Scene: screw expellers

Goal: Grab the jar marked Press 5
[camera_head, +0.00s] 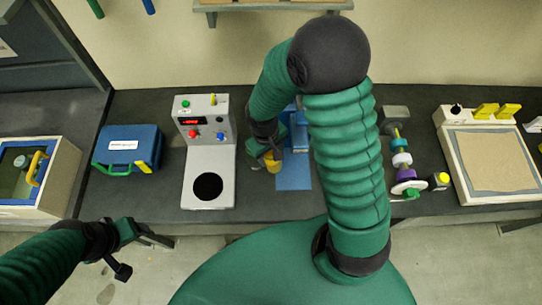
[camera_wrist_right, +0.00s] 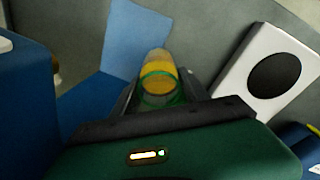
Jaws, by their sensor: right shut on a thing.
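A small jar with yellow contents (camera_wrist_right: 158,72) stands between the fingers of my right gripper (camera_wrist_right: 160,95) in the wrist view. The gripper is shut on it, and a green ring shows around the jar's near part. In the head view the yellow jar (camera_head: 273,165) shows at the tip of my right gripper (camera_head: 268,154), beside the blue press (camera_head: 293,130). No Press 5 marking is readable. My right arm covers part of the press. My left gripper (camera_head: 150,238) is empty at the lower left, off the bench front; its finger gap is unclear.
A white machine with a black disc (camera_head: 208,187) stands left of the jar. A blue case (camera_head: 127,148) and a box with a yellow handle (camera_head: 38,170) are farther left. Right of my arm are a screw expeller (camera_head: 401,160) and a framed tray (camera_head: 493,160).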

